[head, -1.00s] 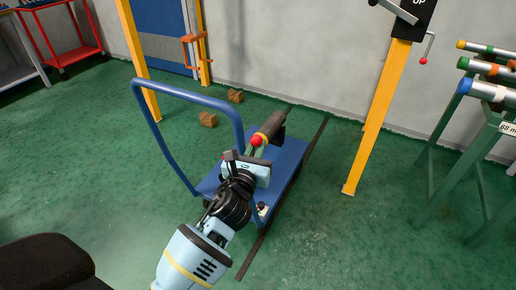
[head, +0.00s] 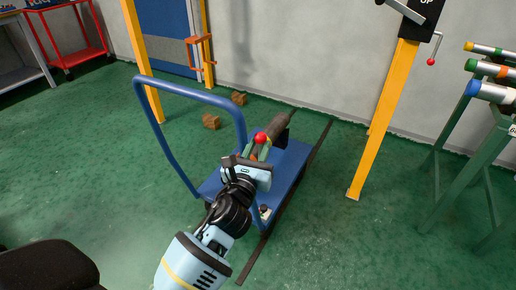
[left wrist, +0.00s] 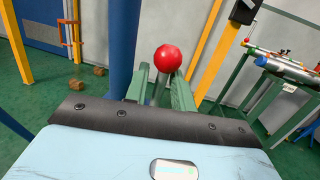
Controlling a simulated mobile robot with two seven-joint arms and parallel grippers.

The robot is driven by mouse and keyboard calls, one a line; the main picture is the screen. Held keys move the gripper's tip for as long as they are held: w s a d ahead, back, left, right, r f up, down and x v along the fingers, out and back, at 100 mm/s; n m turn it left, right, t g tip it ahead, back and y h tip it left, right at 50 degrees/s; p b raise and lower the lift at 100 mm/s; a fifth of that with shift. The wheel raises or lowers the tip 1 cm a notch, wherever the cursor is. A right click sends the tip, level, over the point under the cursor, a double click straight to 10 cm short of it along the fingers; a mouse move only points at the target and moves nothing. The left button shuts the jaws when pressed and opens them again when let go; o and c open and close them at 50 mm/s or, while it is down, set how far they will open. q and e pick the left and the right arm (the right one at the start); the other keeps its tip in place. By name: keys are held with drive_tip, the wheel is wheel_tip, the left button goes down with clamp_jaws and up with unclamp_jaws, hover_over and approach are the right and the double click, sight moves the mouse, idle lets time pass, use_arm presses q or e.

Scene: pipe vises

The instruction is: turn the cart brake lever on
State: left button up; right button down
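The blue cart (head: 289,160) stands on the green floor with its tube handle on the left. The brake lever's red ball knob (head: 261,137) shows just beyond my left gripper (head: 258,152). In the left wrist view the red knob (left wrist: 168,58) sits above and between the tips of my green fingers (left wrist: 162,88). The fingers stand apart, with a thin grey rod below the knob between them. I cannot tell whether either finger touches the rod. The lever's base is hidden behind my gripper. My right gripper is not in view.
A dark pipe (head: 278,127) lies on the cart. The cart's handle (head: 190,94) rises close to my left arm. A yellow post (head: 382,120) stands right of the cart, and a green rack (head: 470,150) holds pipes. Wooden blocks (head: 211,121) lie behind the handle.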

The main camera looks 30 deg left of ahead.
use_arm(q)
drive_tip(key=s+d, duration=0.1)
drive_tip(key=s, duration=0.6)
drive_tip(key=shift+s+f, duration=0.35)
drive_tip(key=shift+f, duration=0.1)
drive_tip(key=shift+d, duration=0.1)
